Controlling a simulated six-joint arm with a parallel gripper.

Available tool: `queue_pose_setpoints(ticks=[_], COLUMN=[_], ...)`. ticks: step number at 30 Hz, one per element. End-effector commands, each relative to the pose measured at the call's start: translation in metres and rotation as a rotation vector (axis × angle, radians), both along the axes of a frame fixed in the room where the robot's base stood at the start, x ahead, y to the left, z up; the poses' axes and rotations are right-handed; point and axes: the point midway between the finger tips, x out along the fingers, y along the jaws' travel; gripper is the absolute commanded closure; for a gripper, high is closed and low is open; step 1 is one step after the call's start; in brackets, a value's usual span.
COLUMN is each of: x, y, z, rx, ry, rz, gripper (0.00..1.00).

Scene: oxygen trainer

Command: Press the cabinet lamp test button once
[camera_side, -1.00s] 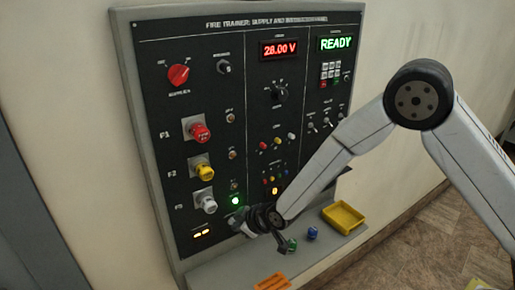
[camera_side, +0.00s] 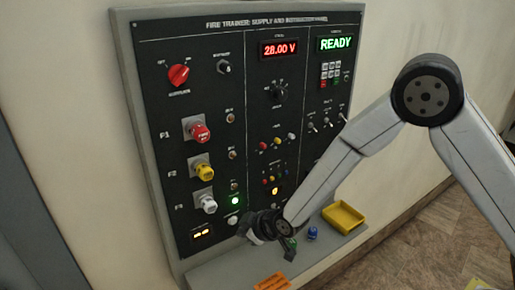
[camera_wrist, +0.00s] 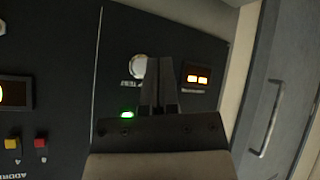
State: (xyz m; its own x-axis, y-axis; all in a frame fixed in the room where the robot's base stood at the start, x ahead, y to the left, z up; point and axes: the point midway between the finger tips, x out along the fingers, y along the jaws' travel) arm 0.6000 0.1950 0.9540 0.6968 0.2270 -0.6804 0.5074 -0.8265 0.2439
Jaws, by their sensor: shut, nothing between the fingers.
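A round white button (camera_side: 232,220) sits low on the black panel, just below the lit green lamp (camera_side: 235,201). In the wrist view the button (camera_wrist: 138,66) has a label beside it that is partly hidden and hard to read. My gripper (camera_side: 246,232) is near the panel's lower part, just right of and slightly below the button in the side view. In the wrist view my gripper's fingers (camera_wrist: 159,62) are together and empty, with their tips just right of the button. I cannot tell the gap between tips and panel.
An amber display (camera_side: 202,233) is lit left of the button. The white, yellow and red knobs (camera_side: 204,202) stand out above it. A shelf (camera_side: 225,272) below the panel holds a yellow tray (camera_side: 343,217), a blue part (camera_side: 312,233) and a green part (camera_side: 291,243).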

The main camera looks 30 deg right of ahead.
Motion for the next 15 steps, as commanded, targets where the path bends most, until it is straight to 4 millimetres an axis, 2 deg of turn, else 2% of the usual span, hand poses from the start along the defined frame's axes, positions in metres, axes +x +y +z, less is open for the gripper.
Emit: queue_pose_setpoints(ticks=[15], x=[-0.035], y=[0.000], z=[0.000], rx=[0.000], ry=[0.000], rz=[0.000], gripper=[1.00])
